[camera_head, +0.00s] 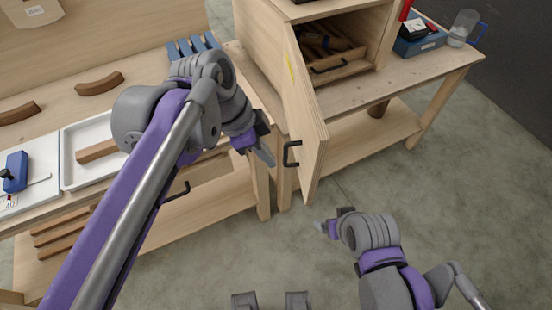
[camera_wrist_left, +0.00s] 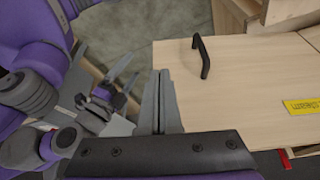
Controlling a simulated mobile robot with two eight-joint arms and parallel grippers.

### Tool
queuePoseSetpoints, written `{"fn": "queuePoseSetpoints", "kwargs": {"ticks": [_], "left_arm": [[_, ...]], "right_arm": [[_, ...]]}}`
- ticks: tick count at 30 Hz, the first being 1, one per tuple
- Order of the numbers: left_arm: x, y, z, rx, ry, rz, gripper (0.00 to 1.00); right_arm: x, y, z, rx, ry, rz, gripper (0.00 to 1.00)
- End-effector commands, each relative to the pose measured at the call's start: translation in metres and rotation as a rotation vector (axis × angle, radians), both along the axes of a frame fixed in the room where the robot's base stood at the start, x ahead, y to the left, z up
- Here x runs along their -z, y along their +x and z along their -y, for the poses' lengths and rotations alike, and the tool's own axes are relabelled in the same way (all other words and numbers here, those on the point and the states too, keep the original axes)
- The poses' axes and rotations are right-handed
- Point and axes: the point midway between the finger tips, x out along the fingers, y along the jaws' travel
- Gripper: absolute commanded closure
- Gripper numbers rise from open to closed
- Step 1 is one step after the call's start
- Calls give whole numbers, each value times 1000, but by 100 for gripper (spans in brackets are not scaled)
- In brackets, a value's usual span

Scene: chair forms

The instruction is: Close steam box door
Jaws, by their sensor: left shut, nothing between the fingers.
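The steam box (camera_head: 262,40) is a wooden box on the right-hand bench, and its door (camera_head: 308,125) stands wide open, swung out toward me. The door has a black handle (camera_head: 291,154) and a yellow label on its left-facing side. In the left wrist view the door (camera_wrist_left: 235,95) fills the right, with the handle (camera_wrist_left: 203,58) and the yellow "steam" label (camera_wrist_left: 303,106). My left gripper (camera_head: 268,156) is shut and empty, just left of the handle and apart from it. My right gripper (camera_head: 320,227) is low, right of the door; its fingers look apart in the left wrist view.
Wood pieces and a tray with a black handle (camera_head: 328,69) sit inside the box. A blue bin (camera_head: 420,40) and a clear jug (camera_head: 461,28) stand on the bench at right. The left bench holds a white tray (camera_head: 72,181) and curved wood pieces (camera_head: 99,84). Floor is clear in front.

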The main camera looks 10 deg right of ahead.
Motion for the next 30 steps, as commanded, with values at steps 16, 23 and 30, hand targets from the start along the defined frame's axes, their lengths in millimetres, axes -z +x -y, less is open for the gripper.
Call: {"fn": "queuePoseSetpoints", "kwargs": {"ticks": [16,23,30], "left_arm": [[78,1,54,2,0,1,100],[78,1,70,-2,1,0,100],[78,1,70,-3,1,0,100]], "right_arm": [[5,-1,0,0,0,-2,13],[4,-1,0,0,0,-2,13],[4,-1,0,0,0,-2,13]]}}
